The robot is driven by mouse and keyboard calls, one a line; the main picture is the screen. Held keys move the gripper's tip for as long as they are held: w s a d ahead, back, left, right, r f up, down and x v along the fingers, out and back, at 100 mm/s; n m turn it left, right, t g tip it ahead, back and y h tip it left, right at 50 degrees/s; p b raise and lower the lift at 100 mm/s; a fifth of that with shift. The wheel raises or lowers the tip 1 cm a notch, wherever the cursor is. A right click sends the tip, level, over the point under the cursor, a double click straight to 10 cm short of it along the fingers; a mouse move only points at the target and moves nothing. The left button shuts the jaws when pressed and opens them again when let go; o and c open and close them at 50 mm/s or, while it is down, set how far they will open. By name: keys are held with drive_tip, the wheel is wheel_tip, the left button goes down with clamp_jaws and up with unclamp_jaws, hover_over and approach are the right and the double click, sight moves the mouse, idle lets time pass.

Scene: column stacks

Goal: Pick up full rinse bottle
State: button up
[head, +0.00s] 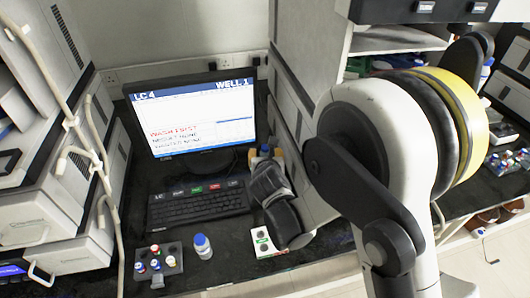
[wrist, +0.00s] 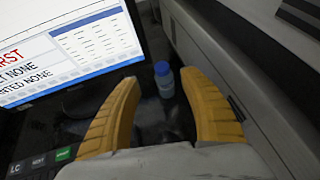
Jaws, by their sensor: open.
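A clear bottle with a blue cap (wrist: 164,84) stands upright beyond my fingertips in the wrist view. It lies between the two yellow fingers as seen from the wrist. In the head view its blue cap (head: 265,148) shows just past my gripper, and most of its body is hidden. My gripper (wrist: 160,92) is open and empty, with its fingers pointing toward the bottle. A second blue-capped bottle (head: 202,247) stands on the dark bench in front of the keyboard. I cannot read a label that tells which bottle is the full rinse bottle.
A monitor (head: 205,128) showing red text stands left of my gripper, with a keyboard (head: 200,206) below it. A grey cabinet wall (wrist: 235,65) is close on the right.

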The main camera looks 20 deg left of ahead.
sight(265, 148)
drive_tip(key=b+x, duration=0.3)
drive_tip(key=x, duration=0.6)
drive_tip(key=shift+d+f, duration=0.15)
drive_tip(key=shift+f, duration=0.05)
drive_tip(key=c, duration=1)
